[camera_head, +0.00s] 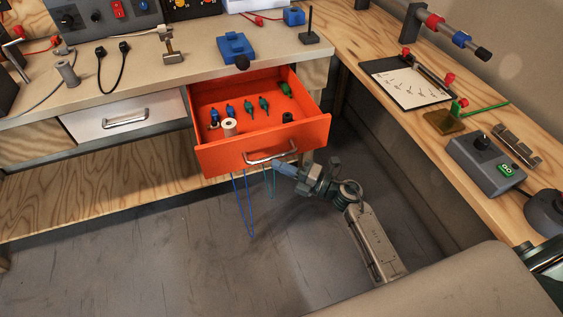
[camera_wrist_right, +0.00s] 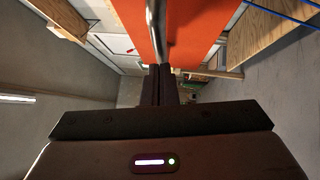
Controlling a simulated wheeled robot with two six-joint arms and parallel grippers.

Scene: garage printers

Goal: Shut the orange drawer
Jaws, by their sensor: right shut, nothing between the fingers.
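The orange drawer (camera_head: 225,157) is pulled out from under the workbench, with its inside showing in the head view. Its metal handle (camera_head: 262,161) runs across the front panel. My right gripper (camera_head: 277,164) is shut and empty, its tips at or close to the drawer front beside the handle; I cannot tell whether they touch. In the right wrist view the closed fingers (camera_wrist_right: 160,75) point toward the orange front (camera_wrist_right: 190,25), with the handle bar (camera_wrist_right: 155,22) just above them. My left gripper is not in view.
Several blue and green tools and a white roll (camera_head: 229,127) lie in the drawer. A white drawer (camera_head: 90,121) to the left is shut. Blue cords (camera_head: 240,205) hang below the orange front. The right bench (camera_head: 385,50) holds a clipboard and a grey control box (camera_head: 480,165). The floor is clear.

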